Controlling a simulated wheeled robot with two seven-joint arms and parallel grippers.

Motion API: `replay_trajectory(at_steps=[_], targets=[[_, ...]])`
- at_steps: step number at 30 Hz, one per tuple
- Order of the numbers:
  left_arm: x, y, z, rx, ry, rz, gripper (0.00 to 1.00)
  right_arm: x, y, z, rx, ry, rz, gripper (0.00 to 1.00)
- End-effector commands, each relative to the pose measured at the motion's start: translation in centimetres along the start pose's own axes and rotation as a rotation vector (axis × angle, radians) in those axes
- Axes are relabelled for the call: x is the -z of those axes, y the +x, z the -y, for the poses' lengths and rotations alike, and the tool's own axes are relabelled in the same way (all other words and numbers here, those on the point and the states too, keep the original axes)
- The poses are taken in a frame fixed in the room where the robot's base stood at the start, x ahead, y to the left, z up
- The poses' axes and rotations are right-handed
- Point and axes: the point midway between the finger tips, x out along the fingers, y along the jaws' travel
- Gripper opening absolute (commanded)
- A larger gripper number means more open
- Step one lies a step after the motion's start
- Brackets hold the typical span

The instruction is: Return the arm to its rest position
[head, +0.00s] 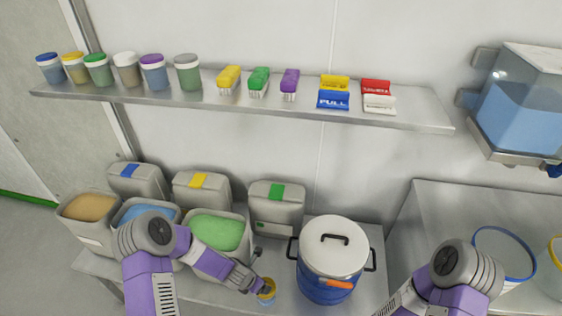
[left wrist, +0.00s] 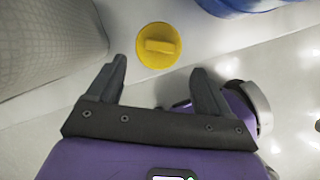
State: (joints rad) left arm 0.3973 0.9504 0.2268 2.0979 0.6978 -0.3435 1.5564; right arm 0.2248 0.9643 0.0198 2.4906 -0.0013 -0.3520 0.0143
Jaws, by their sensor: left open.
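My left arm comes in from the lower left in the head view, reaching over the front of the bench between the green-filled bin (head: 222,232) and the white-lidded blue pot (head: 333,250). My left gripper (head: 258,285) is beside a small yellow-lidded container (head: 266,290). In the left wrist view, the left gripper (left wrist: 160,80) has its two fingers spread with nothing between them. The yellow lid (left wrist: 160,46) with its raised grip lies just beyond the fingertips, apart from them. My right arm shows at the lower right of the head view; its gripper is out of frame.
Open bins of tan (head: 90,207) and blue (head: 147,213) material stand left, with lidded grey bins (head: 277,208) behind. A wall shelf (head: 210,100) carries jars, brushes and signs. A blue-liquid tank (head: 520,110) hangs right, above a side bench (head: 440,210) with clear tubs.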

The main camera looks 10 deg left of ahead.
Motion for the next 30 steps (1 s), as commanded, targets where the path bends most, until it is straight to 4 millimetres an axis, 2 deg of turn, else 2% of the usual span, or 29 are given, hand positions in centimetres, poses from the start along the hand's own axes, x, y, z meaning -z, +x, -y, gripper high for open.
replay_trajectory(at_steps=[4,7,11,14,18,21,25,30], targets=[[0.2,0.0,0.3,0.005,0.046,-0.003,0.8,0.0,0.0,0.0,0.0,0.0,0.0,0.0],[1.1,-0.1,1.4,0.025,0.215,-0.011,0.8,0.0,0.0,0.0,0.0,0.0,0.0,0.0],[3.1,-0.4,4.0,0.079,0.632,-0.016,0.8,0.0,0.0,0.0,0.0,0.0,0.0,0.0],[5.1,-0.9,6.3,0.135,1.013,0.0,0.8,0.0,0.0,0.0,0.0,0.0,0.0,0.0],[7.8,-2.0,9.4,0.22,1.529,0.057,0.8,0.0,0.0,0.0,0.0,0.0,0.0,0.0],[9.5,-2.8,11.2,0.272,1.843,0.117,0.8,0.0,0.0,0.0,0.0,0.0,0.0,0.0],[11.1,-3.7,12.9,0.317,2.133,0.194,0.8,0.0,0.0,0.0,0.0,0.0,0.0,0.0],[12.0,-4.3,13.8,0.339,2.298,0.249,0.8,0.0,0.0,0.0,0.0,0.0,0.0,0.0]])
